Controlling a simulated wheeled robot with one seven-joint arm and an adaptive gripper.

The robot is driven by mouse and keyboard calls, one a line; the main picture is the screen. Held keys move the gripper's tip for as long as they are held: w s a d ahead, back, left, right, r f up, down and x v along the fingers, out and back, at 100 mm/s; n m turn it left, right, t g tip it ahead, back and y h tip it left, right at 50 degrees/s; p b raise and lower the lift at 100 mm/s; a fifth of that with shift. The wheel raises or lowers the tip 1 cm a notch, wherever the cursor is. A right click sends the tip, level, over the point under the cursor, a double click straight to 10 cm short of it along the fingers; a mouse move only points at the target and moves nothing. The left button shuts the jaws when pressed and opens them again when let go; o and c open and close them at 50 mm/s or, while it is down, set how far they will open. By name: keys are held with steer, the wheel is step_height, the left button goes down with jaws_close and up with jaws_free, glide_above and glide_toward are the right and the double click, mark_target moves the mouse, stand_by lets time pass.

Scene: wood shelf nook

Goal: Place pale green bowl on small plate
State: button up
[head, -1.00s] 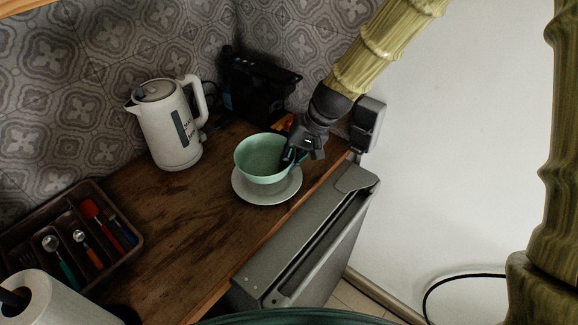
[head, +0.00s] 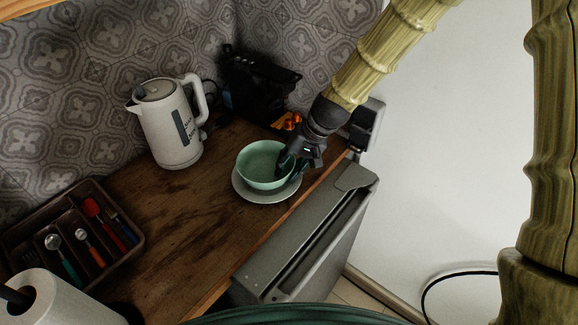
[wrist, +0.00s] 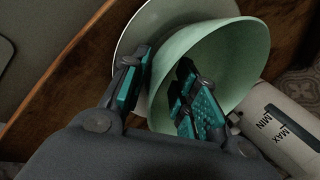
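The pale green bowl (head: 262,158) sits upright on the small white plate (head: 240,193), inside the plate's rim as far as I can see. In the wrist view the bowl (wrist: 235,60) fills the middle, with the plate's edge (wrist: 128,38) showing behind it. My gripper (head: 288,164) is at the bowl's right side. In the wrist view my gripper (wrist: 165,75) has one teal-padded finger outside the bowl wall and the other inside it. A gap shows between the fingers, wider than the thin wall. The plate's middle is hidden under the bowl.
A white kettle (head: 168,125) stands behind and left of the bowl. A dark machine (head: 255,85) is in the back corner. A cutlery tray (head: 130,232) and a paper roll (head: 65,300) are at the left. Bare wooden counter (head: 180,225) lies left of the plate.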

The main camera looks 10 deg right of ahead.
steer(key=shift+r, duration=0.15)
steer(key=w+b+v, duration=0.1)
steer(key=v, duration=1)
steer(key=shift+s+r+b, duration=0.3)
steer(key=shift+s+r, duration=0.1)
steer(key=shift+s, duration=0.1)
steer(key=shift+d, duration=0.15)
